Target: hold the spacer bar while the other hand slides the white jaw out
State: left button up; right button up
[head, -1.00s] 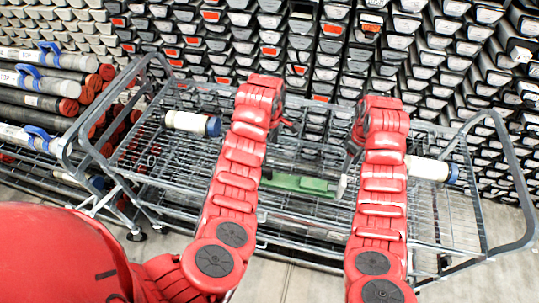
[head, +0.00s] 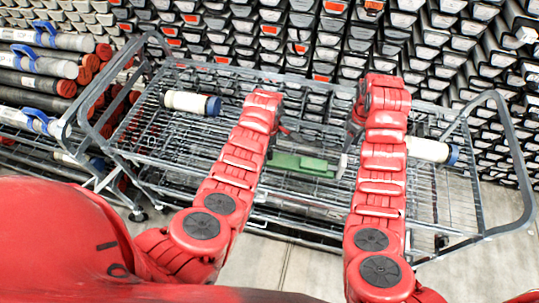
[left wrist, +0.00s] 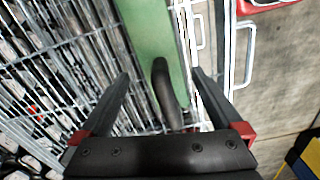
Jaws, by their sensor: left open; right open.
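A green bar (head: 302,165), which I take to be the spacer bar, lies on the wire cart. A pale upright piece, likely the white jaw (head: 342,166), stands at its right end. My left gripper (head: 282,131) is just behind the bar's left part. My right gripper (head: 354,132) is open and empty above and behind the pale piece. Its fingers are partly hidden by my arm.
The wire cart (head: 285,75) has raised tube handles at both ends. A white cylinder with a blue cap (head: 187,102) lies at its left, another (head: 428,149) at its right.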

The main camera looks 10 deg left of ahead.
aim_at(270, 155)
pick_arm(q)
notch_tip(270, 155, down, 2)
jog(key=shift+a, duration=0.1)
jog(key=shift+f, duration=1.05)
grip_shut()
dwell(0.8)
